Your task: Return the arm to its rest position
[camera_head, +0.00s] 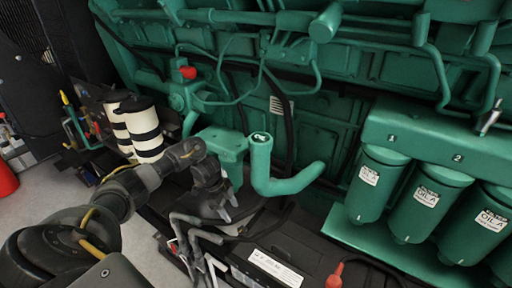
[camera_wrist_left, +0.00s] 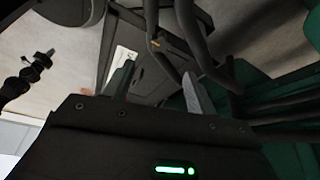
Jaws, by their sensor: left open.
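My left arm (camera_head: 125,190) comes in from the left in the head view and reaches toward the green engine (camera_head: 330,100). My left gripper (camera_head: 228,212) is open, in front of the engine and above a black battery-like box (camera_head: 300,250). Its two fingers also show apart in the left wrist view (camera_wrist_left: 158,85), with nothing seen between them. I cannot tell whether the gripper touches the pipes near it. My right gripper is not seen.
A thick green elbow pipe (camera_head: 285,182) stands just right of the gripper. Green oil filters (camera_head: 418,212) hang at the right. Cream-and-black cylinders (camera_head: 145,135) are behind the arm. Grey bent pipes (camera_head: 195,232) lie just below the gripper. Bare floor (camera_head: 40,185) shows at the left.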

